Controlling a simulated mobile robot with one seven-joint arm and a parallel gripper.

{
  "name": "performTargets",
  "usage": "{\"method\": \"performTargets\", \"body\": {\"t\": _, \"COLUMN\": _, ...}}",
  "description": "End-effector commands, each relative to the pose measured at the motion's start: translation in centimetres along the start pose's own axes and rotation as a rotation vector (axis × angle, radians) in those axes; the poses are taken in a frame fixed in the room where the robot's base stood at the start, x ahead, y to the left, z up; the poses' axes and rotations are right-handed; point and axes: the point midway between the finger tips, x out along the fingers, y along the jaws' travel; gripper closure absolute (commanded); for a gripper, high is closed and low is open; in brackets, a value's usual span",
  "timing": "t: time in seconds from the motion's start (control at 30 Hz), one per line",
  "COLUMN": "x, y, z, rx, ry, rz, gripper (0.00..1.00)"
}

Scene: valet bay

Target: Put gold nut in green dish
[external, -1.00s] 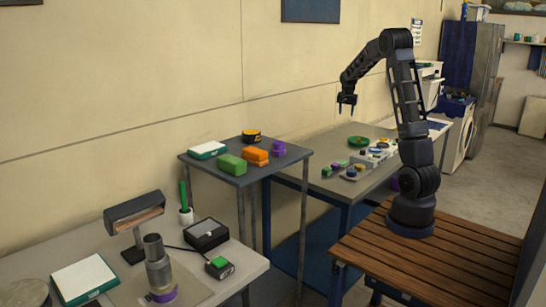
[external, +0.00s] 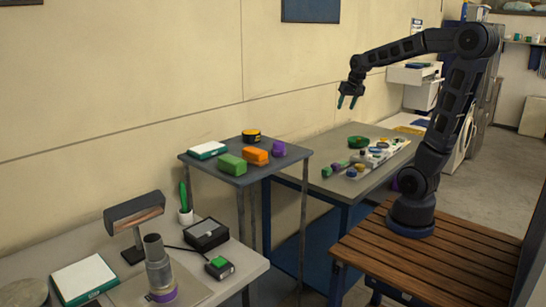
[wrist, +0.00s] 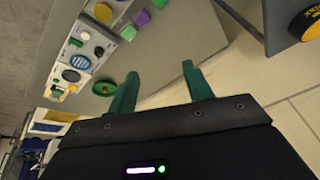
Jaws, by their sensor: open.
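The green dish (external: 358,142) is a small round dish near the back of the far grey table. I cannot single out the gold nut for certain.
Several small parts, blue, green, purple and white, crowd the far table (external: 340,180). A nearer, taller side table (external: 220,168) holds a green block, an orange block, a purple piece and a black-and-yellow round item (wrist: 307,22). The table left of the dish is cluttered.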

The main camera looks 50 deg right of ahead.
Motion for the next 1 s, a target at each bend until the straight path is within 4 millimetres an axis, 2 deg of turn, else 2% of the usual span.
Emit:
{"method": "performTargets", "body": {"t": 0.03, "x": -0.8, "y": -0.5, "z": 1.6, "rx": -0.035, "ry": 0.005, "rz": -0.011, "gripper": 0.49}}
{"method": "performTargets", "body": {"t": 0.3, "x": -3.1, "y": -2.0, "z": 10.1, "rx": -0.229, "ry": 0.015, "rz": -0.054, "gripper": 0.49}}
{"method": "performTargets", "body": {"t": 0.5, "x": -3.8, "y": -2.2, "z": 16.1, "rx": -0.371, "ry": 0.026, "rz": -0.077, "gripper": 0.49}}
{"method": "performTargets", "body": {"t": 0.6, "x": -3.9, "y": -2.1, "z": 18.4, "rx": -0.428, "ry": 0.032, "rz": -0.084, "gripper": 0.49}}
{"method": "performTargets", "body": {"t": 0.8, "x": -3.8, "y": -1.8, "z": 21.1, "rx": -0.494, "ry": 0.037, "rz": -0.091, "gripper": 0.49}}
{"method": "performTargets", "body": {"t": 1.0, "x": -3.8, "y": -1.8, "z": 21.5, "rx": -0.505, "ry": 0.037, "rz": -0.091, "gripper": 0.49}}
